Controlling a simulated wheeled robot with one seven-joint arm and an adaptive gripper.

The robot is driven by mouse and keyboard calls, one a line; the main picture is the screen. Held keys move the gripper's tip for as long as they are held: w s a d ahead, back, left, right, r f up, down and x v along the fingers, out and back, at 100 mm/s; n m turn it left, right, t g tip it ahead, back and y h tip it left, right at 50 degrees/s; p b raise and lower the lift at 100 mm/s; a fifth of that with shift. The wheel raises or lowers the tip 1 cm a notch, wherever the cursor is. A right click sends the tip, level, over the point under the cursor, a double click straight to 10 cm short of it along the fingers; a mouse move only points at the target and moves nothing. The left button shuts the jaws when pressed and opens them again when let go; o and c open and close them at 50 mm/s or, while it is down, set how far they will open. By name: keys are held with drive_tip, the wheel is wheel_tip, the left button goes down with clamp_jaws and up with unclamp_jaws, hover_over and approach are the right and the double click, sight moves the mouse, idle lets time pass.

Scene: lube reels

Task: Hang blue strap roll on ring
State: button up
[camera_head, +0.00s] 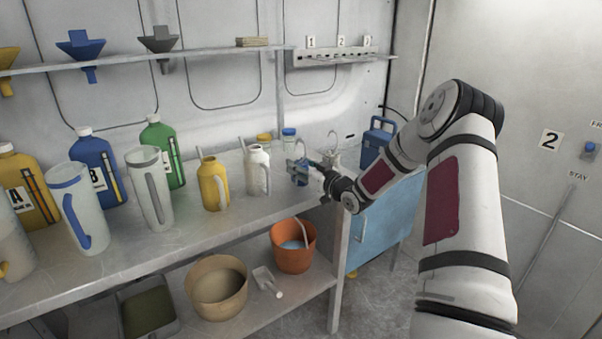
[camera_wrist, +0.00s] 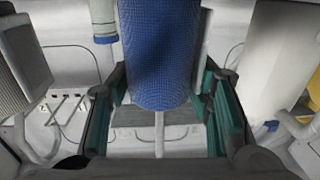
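The blue strap roll (camera_wrist: 160,60) is a blue cylinder with a woven texture. It fills the space between my finger pads in the wrist view, and both pads lie against its sides. My gripper (camera_head: 298,168) shows at the right part of the counter in the camera_head view, with the blue roll (camera_head: 302,179) at its fingers. A thin pale stem (camera_wrist: 159,135) runs from the end of the roll in the wrist view. A numbered rail (camera_head: 330,56) with small hooks is mounted on the shelf above; I cannot make out which ring is the task's. Whether the roll touches the counter is hidden.
A white jug (camera_head: 257,170) and a yellow jug (camera_head: 213,185) stand left of my gripper. Small lidded jars (camera_head: 288,138) stand behind it. A blue canister (camera_head: 375,140) is to the right. The upper shelf (camera_head: 200,57) overhangs the counter.

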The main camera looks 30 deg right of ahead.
drive_tip(key=c, duration=0.7)
